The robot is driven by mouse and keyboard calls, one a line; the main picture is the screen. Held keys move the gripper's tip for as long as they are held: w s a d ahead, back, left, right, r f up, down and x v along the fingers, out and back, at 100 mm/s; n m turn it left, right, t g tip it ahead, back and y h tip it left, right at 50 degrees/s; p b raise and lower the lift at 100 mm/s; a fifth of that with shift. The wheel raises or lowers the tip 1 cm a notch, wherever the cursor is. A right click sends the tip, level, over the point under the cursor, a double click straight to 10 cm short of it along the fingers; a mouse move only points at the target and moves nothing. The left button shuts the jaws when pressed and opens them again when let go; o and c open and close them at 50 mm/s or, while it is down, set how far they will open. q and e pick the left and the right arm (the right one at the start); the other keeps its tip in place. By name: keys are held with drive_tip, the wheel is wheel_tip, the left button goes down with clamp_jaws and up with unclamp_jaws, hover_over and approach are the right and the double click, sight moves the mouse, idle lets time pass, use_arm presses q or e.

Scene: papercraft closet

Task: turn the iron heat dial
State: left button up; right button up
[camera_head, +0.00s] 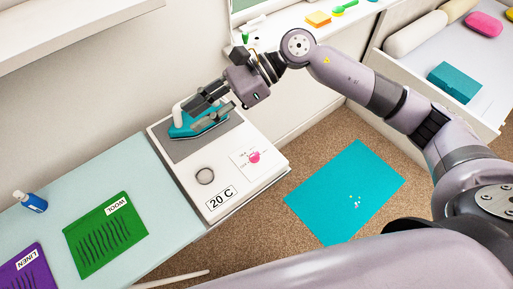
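A teal iron (183,127) stands on a grey mat (190,148) on a white cabinet top (228,176). A small round grey dial or ring (205,176) lies in front of the mat, by a label reading "20 C" (221,198). I cannot tell whether it is the iron's heat dial. My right gripper (208,117) is at the iron's right side, its fingers overlapping the iron in the picture. Whether it touches the iron, and how far its fingers are apart, is unclear. My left gripper is out of view.
A white card with a pink spot (254,158) lies right of the dial. Green "WOOL" (105,235) and purple "LINEN" (22,272) cloths and a blue bottle (31,202) lie on the pale board at left. A teal mat (335,185) lies on the carpet.

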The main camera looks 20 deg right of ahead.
drive_tip(key=w+d+f+n+h, duration=0.2)
drive_tip(key=d+f+h, duration=0.3)
drive_tip(key=d, duration=0.5)
drive_tip(key=n+h, duration=0.1)
drive_tip(key=h, duration=0.3)
approach(255, 154)
drive_tip(key=p+x, duration=0.5)
drive_tip(key=x, duration=0.2)
drive_tip(key=shift+a, duration=0.1)
drive_tip(key=shift+a+f+p, duration=0.15)
drive_tip(key=shift+f+p, duration=0.15)
drive_tip(key=shift+f, duration=0.4)
drive_tip(key=shift+c, duration=0.4)
clamp_jaws()
